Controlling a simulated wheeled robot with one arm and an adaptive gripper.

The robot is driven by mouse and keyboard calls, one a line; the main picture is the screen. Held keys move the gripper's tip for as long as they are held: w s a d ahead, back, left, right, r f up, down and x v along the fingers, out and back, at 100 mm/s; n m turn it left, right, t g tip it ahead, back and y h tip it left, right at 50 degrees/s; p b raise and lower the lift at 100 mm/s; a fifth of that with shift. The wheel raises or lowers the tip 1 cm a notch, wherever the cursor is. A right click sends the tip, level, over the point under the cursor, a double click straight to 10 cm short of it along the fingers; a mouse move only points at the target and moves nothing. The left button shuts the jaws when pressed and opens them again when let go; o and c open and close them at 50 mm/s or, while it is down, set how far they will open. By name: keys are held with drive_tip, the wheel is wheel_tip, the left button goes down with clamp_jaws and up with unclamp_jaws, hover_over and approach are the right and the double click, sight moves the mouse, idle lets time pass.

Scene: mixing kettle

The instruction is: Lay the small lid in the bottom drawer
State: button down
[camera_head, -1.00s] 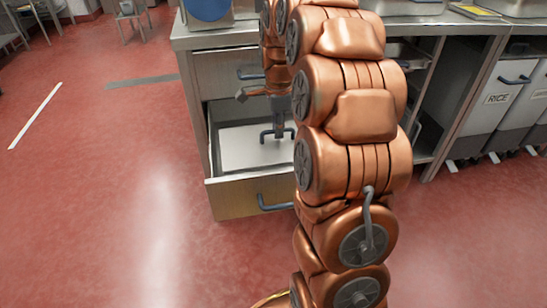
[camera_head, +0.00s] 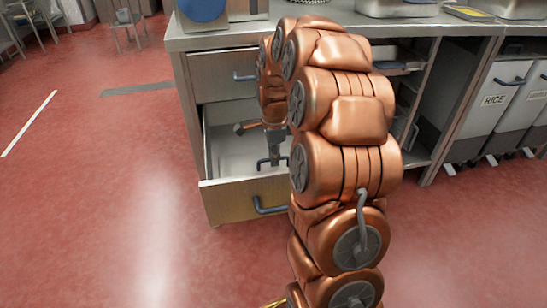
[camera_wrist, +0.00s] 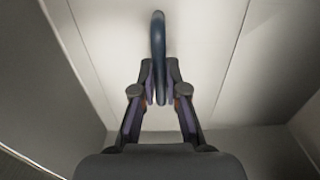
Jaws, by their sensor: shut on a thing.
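The bottom drawer (camera_head: 228,202) of the steel counter is pulled open, its pale inside showing in the head view. My gripper (camera_head: 270,155) reaches down into it. The small lid (camera_wrist: 195,50) is a pale flat plate with a dark blue looped handle (camera_wrist: 159,45). In the wrist view my gripper (camera_wrist: 160,92) is shut on this handle, one finger on each side. The lid lies flat within the drawer walls. Whether it touches the drawer floor I cannot tell. My arm hides the drawer's right side.
A closed upper drawer (camera_head: 222,75) sits just above the open one. The steel counter top (camera_head: 230,36) holds trays and a blue round item (camera_head: 203,8). A bin marked RICE (camera_head: 497,98) stands under the counter at right. Red floor at left is clear.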

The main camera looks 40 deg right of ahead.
drive_tip(key=c, duration=1.2)
unclamp_jaws()
drive_tip(key=shift+f, duration=0.1)
wheel_tip(320, 180, up, 12)
drive_tip(key=p, duration=0.3)
